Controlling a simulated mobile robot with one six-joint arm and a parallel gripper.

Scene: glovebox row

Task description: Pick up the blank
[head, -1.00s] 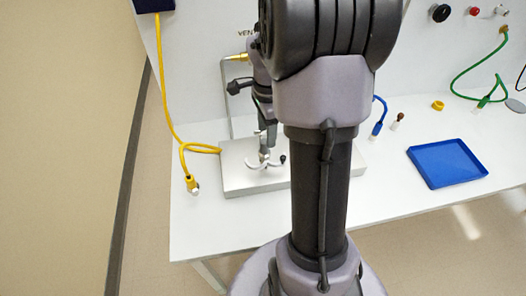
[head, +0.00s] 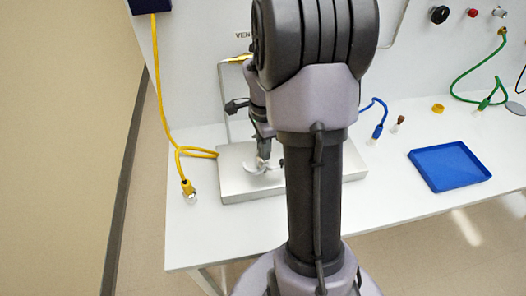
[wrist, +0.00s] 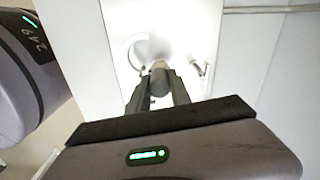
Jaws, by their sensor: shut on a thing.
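My gripper (wrist: 158,88) is shut on a small brownish thing, which I take to be the blank (wrist: 159,65). In the wrist view only its tip shows between the fingertips. In the head view my gripper (head: 263,158) is low over the flat grey block (head: 232,188) on the bench. Pale curved parts show around the fingertips. The blank cannot be made out in the head view, and I cannot tell whether it touches the block.
A yellow hose end (head: 188,188) lies left of the block. A blue hose (head: 378,130), a small brown-topped piece (head: 398,123), a yellow ring (head: 437,108), a blue tray (head: 448,167) and a green hose (head: 484,103) are to the right.

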